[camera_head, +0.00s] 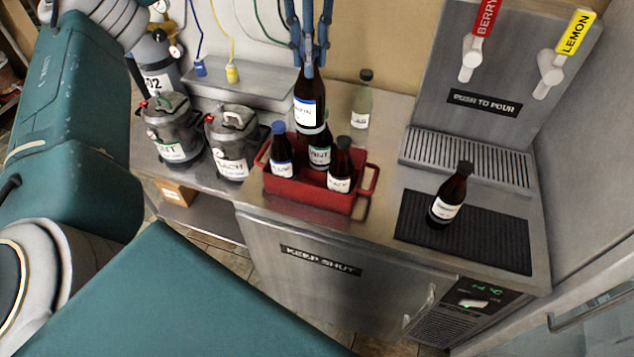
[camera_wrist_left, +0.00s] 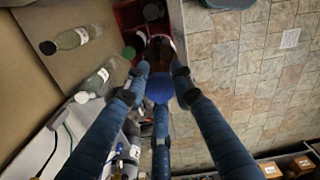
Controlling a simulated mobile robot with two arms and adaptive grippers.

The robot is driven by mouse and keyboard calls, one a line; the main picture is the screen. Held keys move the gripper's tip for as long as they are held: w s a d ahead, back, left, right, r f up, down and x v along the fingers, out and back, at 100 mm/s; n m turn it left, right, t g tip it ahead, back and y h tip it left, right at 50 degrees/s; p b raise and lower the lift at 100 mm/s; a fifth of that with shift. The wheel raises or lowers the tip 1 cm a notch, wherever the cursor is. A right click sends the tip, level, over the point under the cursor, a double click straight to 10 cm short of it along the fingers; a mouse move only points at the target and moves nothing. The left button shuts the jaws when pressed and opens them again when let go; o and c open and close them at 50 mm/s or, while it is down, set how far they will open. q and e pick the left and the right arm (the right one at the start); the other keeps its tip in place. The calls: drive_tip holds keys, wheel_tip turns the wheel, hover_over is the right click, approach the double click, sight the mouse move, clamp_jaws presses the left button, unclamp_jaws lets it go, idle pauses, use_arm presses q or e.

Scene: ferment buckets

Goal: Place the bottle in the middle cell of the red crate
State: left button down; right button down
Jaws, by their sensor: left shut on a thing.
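My left gripper (camera_head: 309,68) points down and is shut on the neck of a brown bottle (camera_head: 309,112) with a white label. The bottle hangs upright over the red crate (camera_head: 312,193), its base overlapping a green-labelled bottle (camera_head: 320,158) in the picture. A blue-capped bottle (camera_head: 281,157) stands at the crate's left and a dark-capped bottle (camera_head: 341,168) at its right. The middle cell floor is hidden. In the left wrist view, a round blue top (camera_wrist_left: 160,88) shows between the gripper's fingers, with the brown body (camera_wrist_left: 160,46) beyond and a green cap (camera_wrist_left: 128,52) beside it.
A pale bottle (camera_head: 362,103) stands behind the crate. Another brown bottle (camera_head: 450,195) stands on the black mat (camera_head: 490,240) at right. Two grey kegs (camera_head: 172,128) (camera_head: 232,145) stand left of the crate. The red and yellow taps rise at the back right.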

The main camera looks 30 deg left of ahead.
use_arm(q)
drive_tip(key=shift+w+a+r, duration=0.1)
drive_tip(key=shift+w+r, duration=0.1)
drive_tip(key=shift+r, duration=0.05)
drive_tip(key=shift+f+n, duration=0.3)
drive_tip(key=shift+f, duration=0.1)
drive_tip(key=b, duration=0.2)
approach(311, 135)
drive_tip(key=shift+w+a+f, duration=1)
drive_tip(key=shift+w+f, duration=0.05)
drive_tip(key=shift+w, duration=0.2)
wheel_tip(311, 135, down, 6)
drive_tip(key=shift+w+r+p, duration=0.1)
drive_tip(key=shift+p, duration=1)
wheel_tip(311, 135, down, 5)
drive_tip(key=shift+r+p, duration=0.2)
drive_tip(key=shift+p, duration=0.45)
drive_tip(key=shift+f, duration=0.25)
